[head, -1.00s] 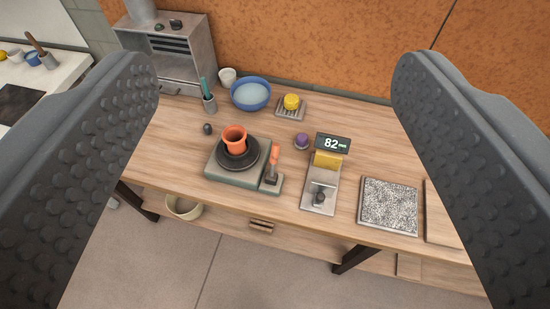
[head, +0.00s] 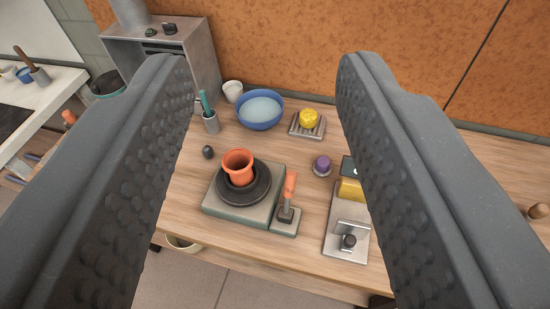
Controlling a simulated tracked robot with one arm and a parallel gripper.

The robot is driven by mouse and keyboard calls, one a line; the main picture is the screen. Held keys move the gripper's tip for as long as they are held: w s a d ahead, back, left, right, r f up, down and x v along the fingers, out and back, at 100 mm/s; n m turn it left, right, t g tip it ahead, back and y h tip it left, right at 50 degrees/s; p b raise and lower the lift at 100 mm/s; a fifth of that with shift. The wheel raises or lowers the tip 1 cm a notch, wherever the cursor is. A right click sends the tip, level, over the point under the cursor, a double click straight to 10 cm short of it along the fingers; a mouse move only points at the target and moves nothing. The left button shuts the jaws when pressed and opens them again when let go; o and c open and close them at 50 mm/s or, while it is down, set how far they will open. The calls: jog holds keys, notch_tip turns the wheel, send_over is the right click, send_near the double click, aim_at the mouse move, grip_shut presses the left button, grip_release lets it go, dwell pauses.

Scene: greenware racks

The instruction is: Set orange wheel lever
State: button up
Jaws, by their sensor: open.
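The orange wheel lever (head: 290,186) stands up from a small grey block at the right front corner of the potter's wheel base (head: 240,210). An orange pot (head: 238,165) sits on the dark round wheel head (head: 244,186). My gripper (head: 265,75) is open and empty, its two textured fingers at the left and right of the view. The lever and wheel show in the gap between the fingers, beyond them and not touched.
A metal device with a yellow block (head: 351,190) stands right of the lever, partly hidden by my right finger. A purple knob-like thing (head: 322,165), a blue bowl (head: 260,110) and a yellow sponge-like piece on a rack (head: 308,118) lie behind. A grey kiln-like box (head: 195,60) stands at back left.

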jog(key=w+f+m+t+b, duration=0.1)
jog(key=w+f+b, duration=0.3)
jog(key=f, duration=0.7)
jog(key=w+f+b, duration=0.1)
jog(key=w+f, duration=0.5)
jog(key=f, duration=0.5)
jog(key=m+t+h+b, duration=0.1)
jog(key=h+b, duration=0.1)
jog(key=b, duration=0.3)
send_near(291, 177)
notch_tip(291, 177, down, 3)
jog(key=s, duration=0.1)
jog(key=w+b, duration=0.2)
jog(key=w, duration=1)
jog(key=shift+w+d, duration=0.3)
jog(key=shift+d, duration=0.05)
jog(key=shift+r, duration=0.1)
grip_shut()
